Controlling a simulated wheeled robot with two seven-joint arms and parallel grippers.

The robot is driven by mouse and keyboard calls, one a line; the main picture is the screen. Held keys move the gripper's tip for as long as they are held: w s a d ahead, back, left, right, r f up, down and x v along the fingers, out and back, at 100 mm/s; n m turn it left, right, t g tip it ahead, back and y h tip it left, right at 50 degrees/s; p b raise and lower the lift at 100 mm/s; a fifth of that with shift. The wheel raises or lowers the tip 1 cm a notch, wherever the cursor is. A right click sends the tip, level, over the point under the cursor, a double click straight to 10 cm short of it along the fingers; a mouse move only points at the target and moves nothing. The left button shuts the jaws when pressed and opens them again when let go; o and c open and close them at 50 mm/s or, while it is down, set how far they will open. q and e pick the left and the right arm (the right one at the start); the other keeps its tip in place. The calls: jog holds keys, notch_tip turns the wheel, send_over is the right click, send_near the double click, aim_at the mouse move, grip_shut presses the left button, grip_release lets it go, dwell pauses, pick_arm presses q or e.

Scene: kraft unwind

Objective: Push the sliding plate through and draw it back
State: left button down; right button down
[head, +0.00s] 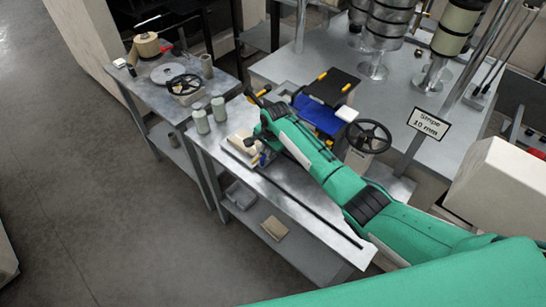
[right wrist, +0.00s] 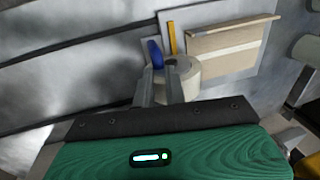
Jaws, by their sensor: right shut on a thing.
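No part is marked as the sliding plate. A dark flat plate (head: 331,86) with yellow grips and a blue plate (head: 318,117) sit at the back of the metal bench, behind my right arm. My right gripper (head: 259,157) is low over the bench's left end, apart from these plates. In the right wrist view its fingers (right wrist: 161,78) are closed at a pale roll (right wrist: 187,78), whose wall seems to lie between them. A blue object (right wrist: 155,52) shows just beyond the fingertips. My left gripper is not in view.
A long dark rail (head: 310,213) runs along the bench's front. Two grey-green cylinders (head: 201,121) stand at its left end. A black handwheel (head: 368,136) is right of the blue plate. The wrist view shows a yellow stick (right wrist: 172,38) and a beige board (right wrist: 230,42).

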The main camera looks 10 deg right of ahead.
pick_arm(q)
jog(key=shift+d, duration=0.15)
pick_arm(e)
jog(key=shift+w+r, duration=0.15)
jog(key=shift+r, duration=0.05)
jog(key=c, duration=1.8)
grip_release()
jog(key=shift+a, duration=0.1)
jog(key=o, duration=0.3)
jog(key=shift+o, duration=0.2)
jog(key=shift+w+a+f, duration=0.1)
jog(key=shift+f, duration=0.05)
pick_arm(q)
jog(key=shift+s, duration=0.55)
